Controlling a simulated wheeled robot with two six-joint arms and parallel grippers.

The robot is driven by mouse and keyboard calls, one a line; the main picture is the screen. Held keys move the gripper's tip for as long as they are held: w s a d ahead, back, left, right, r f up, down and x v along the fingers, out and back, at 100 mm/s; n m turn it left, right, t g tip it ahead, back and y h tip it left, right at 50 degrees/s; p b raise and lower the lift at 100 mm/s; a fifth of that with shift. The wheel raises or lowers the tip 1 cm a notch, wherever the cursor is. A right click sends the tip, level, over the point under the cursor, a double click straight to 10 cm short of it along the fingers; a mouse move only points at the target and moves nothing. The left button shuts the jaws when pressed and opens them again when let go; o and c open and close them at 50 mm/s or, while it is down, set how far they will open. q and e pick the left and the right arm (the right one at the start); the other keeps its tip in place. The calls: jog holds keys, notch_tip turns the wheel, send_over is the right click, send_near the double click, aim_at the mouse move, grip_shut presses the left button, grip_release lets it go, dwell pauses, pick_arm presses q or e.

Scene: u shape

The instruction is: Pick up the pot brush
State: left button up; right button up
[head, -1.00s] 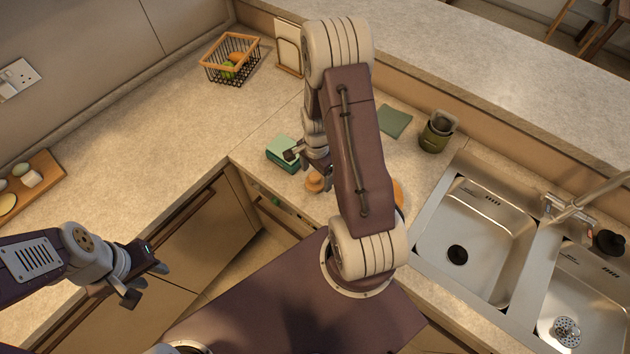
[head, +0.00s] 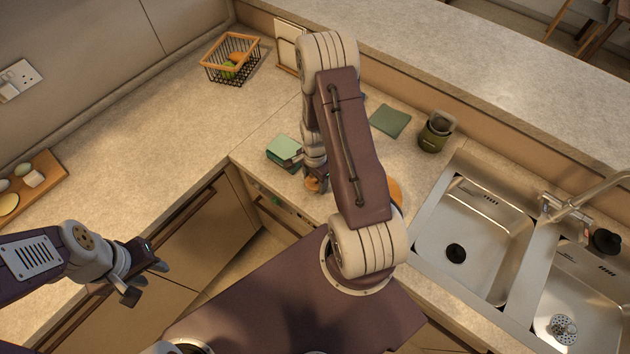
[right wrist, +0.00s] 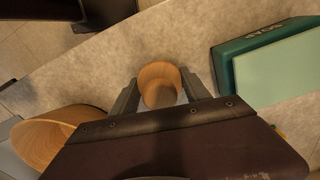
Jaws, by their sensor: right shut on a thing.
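The pot brush (right wrist: 160,82) has a round, light wooden top. In the right wrist view it sits between the two fingers of my right gripper (right wrist: 162,95), which is shut on it. In the head view a small part of the brush (head: 313,184) shows below my right gripper (head: 316,172), close to the counter's front edge. The lower part of the brush is hidden. My left gripper (head: 140,277) is empty and open, in front of the cabinets at the lower left.
A green box (head: 284,152) stands just left of my right gripper. A wooden bowl (right wrist: 50,138) is on its other side. A green cloth (head: 390,121), a dark green pot (head: 436,132) and a steel sink (head: 470,240) lie to the right.

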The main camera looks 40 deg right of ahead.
jog(key=shift+w+r, duration=0.1)
jog(key=shift+r, duration=0.45)
notch_tip(320, 180, up, 3)
jog(key=shift+d+f+b, duration=0.1)
jog(key=shift+b, duration=0.45)
jog(key=s+d+r, duration=0.2)
jog(key=s+d+r+b, duration=0.1)
jog(key=s+d+r, duration=0.1)
jog(key=s+d, duration=0.1)
jog(key=s+d+r, duration=0.3)
jog(key=shift+s+b, duration=0.2)
jog(key=shift+b, duration=0.15)
